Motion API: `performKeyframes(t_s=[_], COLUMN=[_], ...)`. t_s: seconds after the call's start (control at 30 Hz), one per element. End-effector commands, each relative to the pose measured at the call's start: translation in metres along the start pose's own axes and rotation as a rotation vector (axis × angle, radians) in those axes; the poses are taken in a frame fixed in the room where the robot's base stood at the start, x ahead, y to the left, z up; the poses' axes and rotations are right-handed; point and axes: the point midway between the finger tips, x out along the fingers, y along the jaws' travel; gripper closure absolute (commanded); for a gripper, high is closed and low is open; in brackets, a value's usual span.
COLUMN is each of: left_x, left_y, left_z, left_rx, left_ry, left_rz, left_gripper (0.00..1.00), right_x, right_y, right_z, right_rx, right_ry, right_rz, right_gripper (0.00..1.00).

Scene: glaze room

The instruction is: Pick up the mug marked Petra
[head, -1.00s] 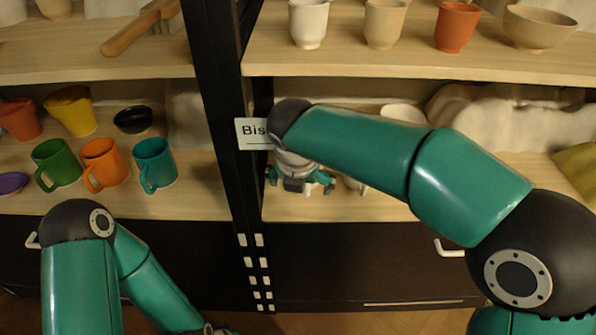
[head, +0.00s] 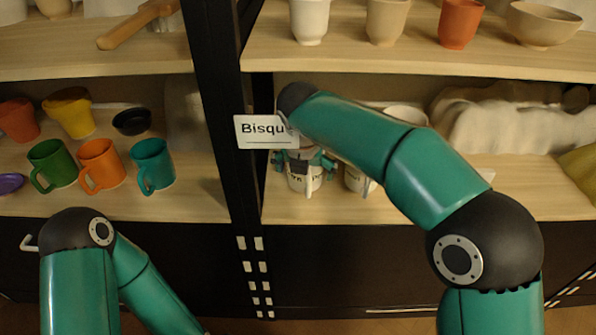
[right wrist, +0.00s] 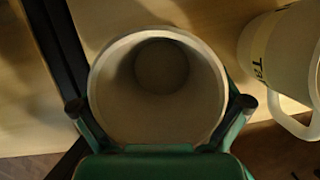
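A pale mug (head: 303,182) stands on the right lower shelf, under my right gripper (head: 304,160). Dark writing shows on its side, but I cannot read it as a whole. The right wrist view looks down into its open, empty inside (right wrist: 158,75). There my right gripper (right wrist: 160,106) is open, with one finger on each side of the mug; I cannot tell whether they touch it. A second pale mug (head: 356,180) stands to the right, partly behind my right arm; its writing is only partly visible in the right wrist view (right wrist: 285,55). My left gripper is out of view.
A black post (head: 222,110) with a "Bisqu…" sign (head: 262,131) stands just left of the gripper. The upper shelf (head: 420,62) holds cups and a bowl. Coloured mugs, such as a teal one (head: 153,163), stand on the left shelf.

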Motion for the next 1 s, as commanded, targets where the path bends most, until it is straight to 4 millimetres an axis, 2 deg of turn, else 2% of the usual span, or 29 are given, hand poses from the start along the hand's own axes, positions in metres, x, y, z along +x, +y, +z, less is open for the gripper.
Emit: performKeyframes(t_s=[0.03,0.33,1.0], left_x=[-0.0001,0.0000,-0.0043], left_y=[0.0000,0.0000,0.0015], left_z=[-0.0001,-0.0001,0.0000], left_rx=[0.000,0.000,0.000], left_ry=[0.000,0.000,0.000], left_rz=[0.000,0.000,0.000], left_gripper=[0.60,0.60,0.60], right_x=[0.0000,0.0014,0.0018], right_y=[-0.0003,-0.0005,-0.0012], right_z=[0.0000,-0.0009,-0.0015], right_rx=[0.000,0.000,-0.002], right_ry=[0.000,0.003,0.010], right_rz=[-0.001,-0.002,-0.008], right_gripper=[0.12,0.62,0.64])
